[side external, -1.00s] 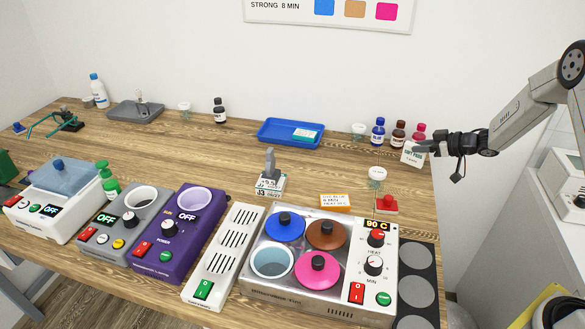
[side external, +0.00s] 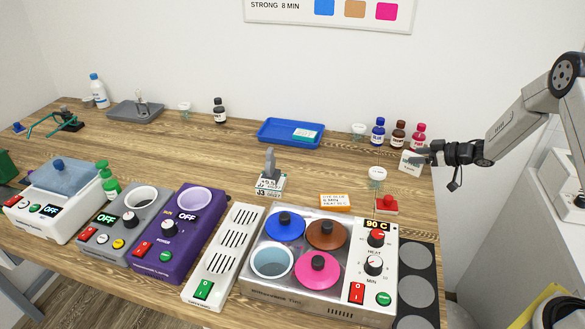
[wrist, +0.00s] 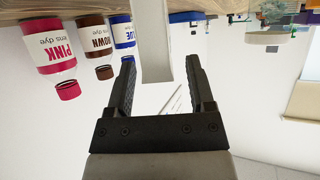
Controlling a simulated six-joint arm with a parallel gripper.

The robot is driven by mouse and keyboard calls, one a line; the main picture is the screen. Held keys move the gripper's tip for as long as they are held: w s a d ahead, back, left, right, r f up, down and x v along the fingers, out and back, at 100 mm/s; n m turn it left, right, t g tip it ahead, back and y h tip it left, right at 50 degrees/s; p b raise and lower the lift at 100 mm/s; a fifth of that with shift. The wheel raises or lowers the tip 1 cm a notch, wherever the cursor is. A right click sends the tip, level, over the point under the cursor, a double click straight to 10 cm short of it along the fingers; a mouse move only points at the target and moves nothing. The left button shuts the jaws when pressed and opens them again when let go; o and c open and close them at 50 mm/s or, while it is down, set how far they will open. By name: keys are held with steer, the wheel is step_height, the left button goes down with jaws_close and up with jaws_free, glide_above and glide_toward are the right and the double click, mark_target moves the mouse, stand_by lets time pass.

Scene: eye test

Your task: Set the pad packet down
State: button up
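The pad packet (side external: 410,163) is a white packet with dark print. In the side view it is upright at the right of the table, in front of the dye bottles, and its lower edge appears to meet the wood. In the wrist view the packet (wrist: 153,40) is a pale slab seen edge-on, reaching between my fingers. My gripper (side external: 426,157) is at its right side. In the wrist view my gripper (wrist: 160,72) has its fingers apart, with a clear gap between the packet and the right finger. The left finger is close to it.
Blue (side external: 377,132), brown (side external: 398,134) and pink (side external: 418,135) dye bottles stand close behind the packet. A small cup (side external: 377,173) and a red block (side external: 386,205) are in front and to the left. A blue tray (side external: 275,139) lies farther left, with bare wood between.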

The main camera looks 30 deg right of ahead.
steer(key=shift+r, duration=0.2)
steer(key=v, duration=1.2)
steer(key=shift+w, duration=0.1)
stand_by(0.5)
steer(key=w+a+r+m+g+h, duration=0.1)
steer(key=a+r+m+h, duration=0.15)
steer(key=a, duration=0.35)
steer(key=w+a+r+m+g+h, duration=0.1)
steer(key=w+a+h, duration=0.15)
steer(key=a, duration=0.25)
steer(key=s+a+m+g, duration=0.1)
steer(key=s+a+g, duration=0.6)
steer(key=s+a, duration=1)
steer(key=shift+s+f, duration=0.2)
steer(key=shift+f, duration=0.2)
